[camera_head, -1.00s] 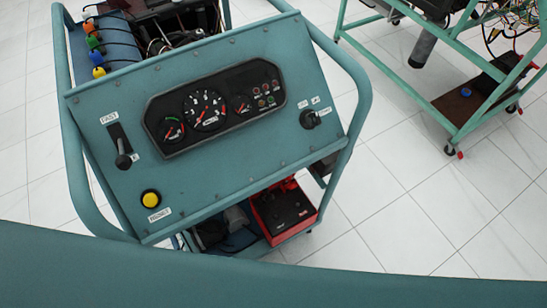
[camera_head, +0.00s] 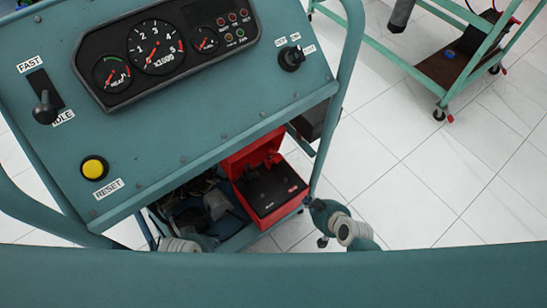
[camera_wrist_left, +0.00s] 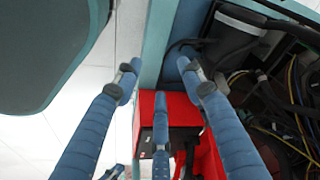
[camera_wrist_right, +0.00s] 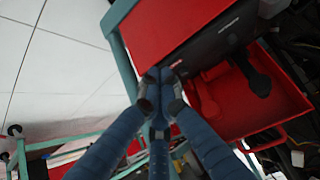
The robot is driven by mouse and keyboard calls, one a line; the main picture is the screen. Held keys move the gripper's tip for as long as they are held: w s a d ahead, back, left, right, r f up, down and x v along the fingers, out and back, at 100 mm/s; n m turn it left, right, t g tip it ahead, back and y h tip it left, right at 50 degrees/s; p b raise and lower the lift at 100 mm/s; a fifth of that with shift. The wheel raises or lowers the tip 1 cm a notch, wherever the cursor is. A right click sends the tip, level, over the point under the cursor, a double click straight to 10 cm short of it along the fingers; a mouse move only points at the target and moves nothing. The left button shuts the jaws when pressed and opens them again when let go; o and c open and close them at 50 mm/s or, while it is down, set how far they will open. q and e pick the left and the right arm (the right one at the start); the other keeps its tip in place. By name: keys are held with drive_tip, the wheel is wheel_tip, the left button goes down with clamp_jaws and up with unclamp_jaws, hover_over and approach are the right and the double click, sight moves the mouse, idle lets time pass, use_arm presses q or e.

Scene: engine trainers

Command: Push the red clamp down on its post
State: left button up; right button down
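A red battery box (camera_head: 240,165) with a black-topped battery (camera_head: 270,190) sits on the cart's lower shelf. Small red and dark parts (camera_head: 273,159) lie at the battery's far edge; I cannot clearly tell the red clamp from its post. The box also shows in the right wrist view (camera_wrist_right: 170,28), with a red piece (camera_wrist_right: 213,92) near a black one (camera_wrist_right: 255,72). My right gripper (camera_wrist_right: 161,75) has its fingertips together beside the box; in the head view it (camera_head: 318,206) is right of the box. My left gripper (camera_wrist_left: 158,75) has spread fingers over the red box (camera_wrist_left: 180,106).
The teal panel (camera_head: 150,120) with gauges, yellow button (camera_head: 94,168) and key switch (camera_head: 291,58) overhangs the shelf. Cart tubes (camera_head: 345,75) flank it. Cables (camera_wrist_left: 290,100) crowd beside the box. Another teal cart (camera_head: 455,75) stands right, with clear floor between.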

drive_tip(key=w+a+r+n+t+y+b, duration=0.1)
drive_tip(key=w+a+r+t+y+b, duration=0.1)
drive_tip(key=w+a+r+b, duration=0.35)
use_arm(q)
drive_tip(key=w+v, duration=0.2)
drive_tip(key=v, duration=0.8)
drive_tip(key=shift+w+r+t, duration=0.15)
drive_tip(key=shift+r+t, duration=0.15)
drive_tip(key=shift+t, duration=0.1)
use_arm(e)
drive_tip(key=n+t+y, duration=0.1)
drive_tip(key=n+y, duration=0.1)
approach(274, 149)
drive_tip(key=shift+s+a+r, duration=0.1)
drive_tip(key=shift+r, duration=0.5)
drive_tip(key=shift+a+r, duration=0.15)
drive_tip(key=shift+r, duration=0.45)
drive_tip(key=b+x, duration=0.2)
drive_tip(key=x, duration=0.7)
drive_tip(key=shift+d, duration=0.2)
use_arm(q)
drive_tip(key=shift+f+b, duration=0.3)
drive_tip(key=shift+b, duration=0.05)
use_arm(e)
drive_tip(key=shift+w+a+f, duration=0.25)
drive_tip(key=shift+w+a, duration=0.05)
drive_tip(key=shift+w, duration=0.15)
use_arm(q)
drive_tip(key=shift+w, duration=0.1)
